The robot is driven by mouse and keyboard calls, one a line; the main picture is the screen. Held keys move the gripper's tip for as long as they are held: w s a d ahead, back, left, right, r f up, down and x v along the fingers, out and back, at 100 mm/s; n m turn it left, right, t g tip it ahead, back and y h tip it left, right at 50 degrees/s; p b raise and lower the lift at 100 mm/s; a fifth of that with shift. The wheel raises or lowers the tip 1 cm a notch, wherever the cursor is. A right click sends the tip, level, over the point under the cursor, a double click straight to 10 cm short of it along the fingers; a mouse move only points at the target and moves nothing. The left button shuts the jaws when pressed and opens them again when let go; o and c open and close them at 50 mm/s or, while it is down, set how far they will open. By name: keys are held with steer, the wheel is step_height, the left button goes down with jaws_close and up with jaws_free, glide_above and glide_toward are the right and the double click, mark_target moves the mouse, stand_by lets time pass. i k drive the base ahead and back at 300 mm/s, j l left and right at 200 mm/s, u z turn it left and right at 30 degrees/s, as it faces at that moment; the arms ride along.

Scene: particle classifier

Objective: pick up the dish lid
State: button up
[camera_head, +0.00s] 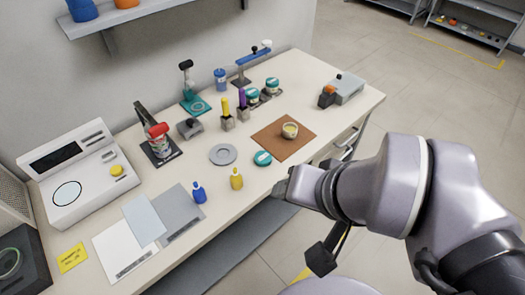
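A round teal lid (262,158) lies flat on the white table, at the left corner of a brown mat (283,136). A small open dish (290,130) with yellowish contents stands on the mat. A flat grey disc (223,154) lies left of the teal lid; I cannot tell which of the two is the dish lid. My gripper (284,188) is by the table's front edge, below and right of the teal lid in the picture and apart from it. Its fingers are small and partly hidden, so their opening is unclear.
Blue (199,193) and yellow (236,180) bottles stand near the front edge. Behind are holders with a yellow and a purple tool (242,105), teal-lidded jars (272,85) and a teal stand (195,103). A scale (80,178) is at left.

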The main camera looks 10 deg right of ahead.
mark_target(262, 159)
steer(key=i+l+u, duration=0.2)
steer(key=u, duration=0.25)
steer(key=i+l+u, duration=0.15)
steer(key=l+u, duration=0.15)
steer(key=u, duration=0.2)
steer(key=i+l+u, duration=0.1)
steer(key=l+u, duration=0.55)
steer(key=u, duration=0.25)
steer(key=l+u, duration=0.75)
steer(key=u, duration=0.2)
steer(key=k+j, duration=0.05)
